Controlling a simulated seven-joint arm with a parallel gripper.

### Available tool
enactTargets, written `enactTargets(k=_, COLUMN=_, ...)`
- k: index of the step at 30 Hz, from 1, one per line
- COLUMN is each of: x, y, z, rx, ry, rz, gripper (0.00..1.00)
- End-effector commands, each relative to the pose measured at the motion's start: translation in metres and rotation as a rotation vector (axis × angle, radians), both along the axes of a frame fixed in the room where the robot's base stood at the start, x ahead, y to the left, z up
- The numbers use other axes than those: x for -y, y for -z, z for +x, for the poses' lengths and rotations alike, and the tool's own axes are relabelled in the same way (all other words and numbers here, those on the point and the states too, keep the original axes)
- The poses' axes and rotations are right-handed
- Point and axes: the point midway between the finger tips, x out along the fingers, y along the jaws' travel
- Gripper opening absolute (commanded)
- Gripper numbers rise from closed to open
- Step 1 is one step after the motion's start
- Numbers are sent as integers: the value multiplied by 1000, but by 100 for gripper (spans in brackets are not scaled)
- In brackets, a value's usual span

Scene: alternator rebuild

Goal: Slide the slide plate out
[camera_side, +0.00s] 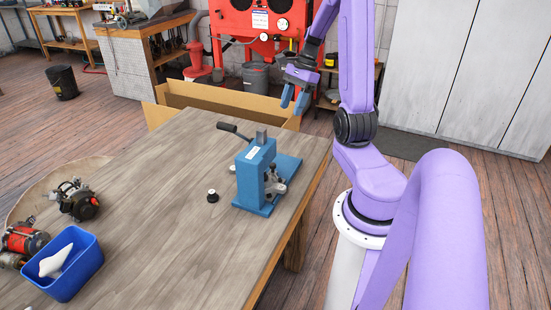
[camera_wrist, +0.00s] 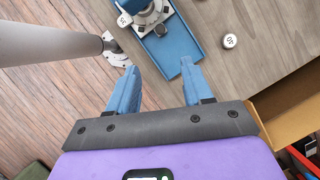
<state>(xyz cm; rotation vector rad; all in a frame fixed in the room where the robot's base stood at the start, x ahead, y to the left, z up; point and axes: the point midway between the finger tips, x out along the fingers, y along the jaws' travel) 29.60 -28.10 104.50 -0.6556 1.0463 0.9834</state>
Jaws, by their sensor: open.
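The blue press (camera_side: 250,178) stands on the wooden table near its right edge, with a dark lever at its top left. A flat blue plate (camera_side: 288,166), which looks like the slide plate, sticks out from the press's base toward the right. In the wrist view this plate (camera_wrist: 187,38) has a raised rim and runs under the press's round grey part (camera_wrist: 148,14). My gripper (camera_side: 294,100) is open and empty, raised beyond the far end of the table. In the wrist view its two blue fingers (camera_wrist: 159,68) point toward the plate's near end, apart from it.
A small dark round piece (camera_side: 212,196) lies left of the press; a round piece with a white top (camera_wrist: 230,41) lies beside the plate. A cardboard box (camera_side: 225,99) stands behind the table. An alternator (camera_side: 76,199) and a blue bin (camera_side: 88,262) sit at left.

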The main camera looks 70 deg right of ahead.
Motion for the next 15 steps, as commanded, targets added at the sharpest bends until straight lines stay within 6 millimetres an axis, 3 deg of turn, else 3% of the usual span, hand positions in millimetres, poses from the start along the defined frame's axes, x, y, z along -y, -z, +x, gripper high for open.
enactTargets(k=8, x=-4, y=23, z=2, rx=0, ry=-2, rz=2, gripper=50)
enactTargets(k=15, x=-18, y=59, z=8, rx=-4, ry=-3, rz=4, gripper=50)
